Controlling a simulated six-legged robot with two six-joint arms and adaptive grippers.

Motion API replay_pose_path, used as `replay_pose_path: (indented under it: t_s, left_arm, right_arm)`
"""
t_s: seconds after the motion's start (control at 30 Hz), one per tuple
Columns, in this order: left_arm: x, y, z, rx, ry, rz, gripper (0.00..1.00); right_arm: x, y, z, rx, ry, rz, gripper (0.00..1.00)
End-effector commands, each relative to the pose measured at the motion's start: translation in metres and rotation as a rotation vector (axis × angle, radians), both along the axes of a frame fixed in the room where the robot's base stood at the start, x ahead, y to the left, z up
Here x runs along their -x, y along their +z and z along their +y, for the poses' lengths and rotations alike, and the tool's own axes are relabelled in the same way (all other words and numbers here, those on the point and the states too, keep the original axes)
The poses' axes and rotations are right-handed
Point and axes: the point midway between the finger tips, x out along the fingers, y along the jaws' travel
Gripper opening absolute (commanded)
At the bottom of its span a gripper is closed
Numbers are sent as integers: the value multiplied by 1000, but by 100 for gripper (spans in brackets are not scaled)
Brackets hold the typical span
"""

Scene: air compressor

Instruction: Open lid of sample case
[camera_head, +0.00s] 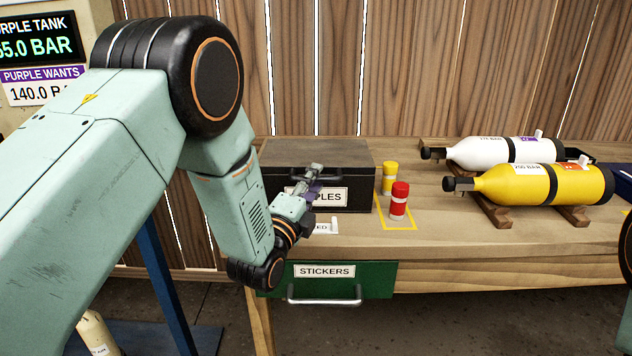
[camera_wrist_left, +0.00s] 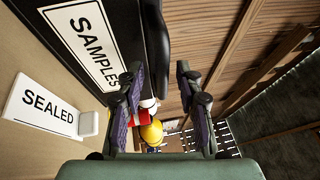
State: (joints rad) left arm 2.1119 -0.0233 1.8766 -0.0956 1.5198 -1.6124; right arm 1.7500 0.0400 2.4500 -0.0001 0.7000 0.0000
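The sample case (camera_head: 357,157) is a dark box with a "SAMPLES" label, standing on the wooden bench. Its lid looks shut. My left gripper (camera_head: 314,177) is at the case's front, in front of the label and lid edge. In the left wrist view, my left gripper (camera_wrist_left: 160,82) has its two fingers apart. A dark projecting part of the case (camera_wrist_left: 156,45), its lid edge or handle, lies ahead of the gap. No grip on it shows, and contact is unclear. My right gripper is out of view.
A red canister (camera_head: 399,201) and a yellow canister (camera_head: 389,178) stand right of the case. A white "SEALED" sign (camera_wrist_left: 42,105) is in front of it. A green "STICKERS" drawer (camera_head: 375,280) is below. White (camera_head: 480,152) and yellow (camera_head: 500,185) tanks lie further right.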

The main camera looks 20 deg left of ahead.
Motion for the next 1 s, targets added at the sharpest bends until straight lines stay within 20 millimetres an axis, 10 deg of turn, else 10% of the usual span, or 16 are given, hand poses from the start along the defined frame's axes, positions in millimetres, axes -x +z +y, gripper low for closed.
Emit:
replay_pose_path:
  t_s: [0.43,1.0]
  left_arm:
    - [-16,2,-3,1,0,1,35]
    - [-16,3,-2,1,1,0,0]
  right_arm:
    - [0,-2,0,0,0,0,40]
    - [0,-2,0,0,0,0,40]
